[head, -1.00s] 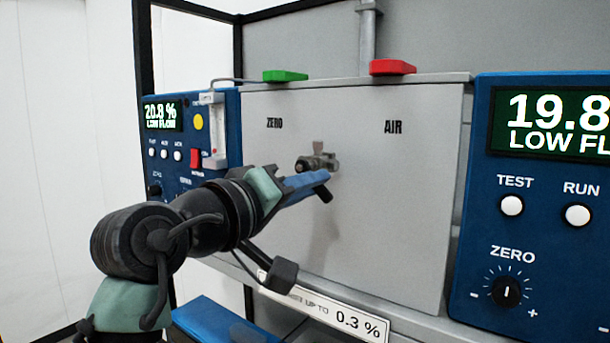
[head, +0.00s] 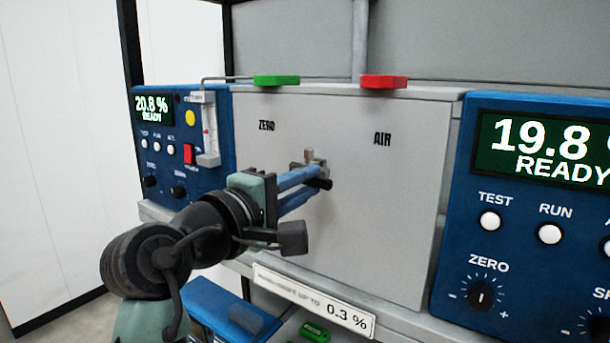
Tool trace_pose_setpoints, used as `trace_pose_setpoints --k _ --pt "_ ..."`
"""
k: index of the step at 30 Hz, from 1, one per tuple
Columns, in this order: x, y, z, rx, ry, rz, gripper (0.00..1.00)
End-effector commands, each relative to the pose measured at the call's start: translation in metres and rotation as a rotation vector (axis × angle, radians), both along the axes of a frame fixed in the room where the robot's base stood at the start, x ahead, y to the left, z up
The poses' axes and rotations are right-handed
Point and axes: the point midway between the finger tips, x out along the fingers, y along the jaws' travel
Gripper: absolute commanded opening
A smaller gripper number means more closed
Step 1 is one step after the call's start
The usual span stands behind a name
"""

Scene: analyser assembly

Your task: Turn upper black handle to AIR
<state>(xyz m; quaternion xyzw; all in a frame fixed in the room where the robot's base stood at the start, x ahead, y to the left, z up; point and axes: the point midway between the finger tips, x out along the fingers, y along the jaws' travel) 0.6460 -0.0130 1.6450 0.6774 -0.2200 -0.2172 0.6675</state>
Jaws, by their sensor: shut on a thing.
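The grey panel (head: 400,230) carries the labels ZERO (head: 267,126) at its upper left and AIR (head: 382,139) at its upper right. A small metal valve (head: 311,157) sticks out of the panel between and below the labels. My gripper (head: 314,180) reaches in from the lower left, its blue fingers at the valve. It is shut on the black handle, which is mostly hidden by the fingers. A dark piece shows at the fingertips, but I cannot tell whether it is handle or finger pad. The handle's exact direction is not clear.
A green block (head: 276,81) and a red block (head: 383,82) sit on the panel's top edge. Blue analysers stand at left (head: 165,110) and right (head: 455,240), both reading READY. A white sign (head: 315,300) and a blue bin (head: 215,308) are below.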

Motion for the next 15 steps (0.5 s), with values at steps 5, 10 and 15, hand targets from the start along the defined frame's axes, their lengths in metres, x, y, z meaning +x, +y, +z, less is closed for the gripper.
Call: trace_pose_setpoints --k 5,10,15 --pt "0.0000 0.0007 0.0021 -0.023 0.013 0.002 0.00" --pt "0.0001 0.0008 0.0018 -0.028 0.016 0.002 0.00" --pt "0.0001 0.0008 0.0019 -0.028 0.016 0.002 0.00"
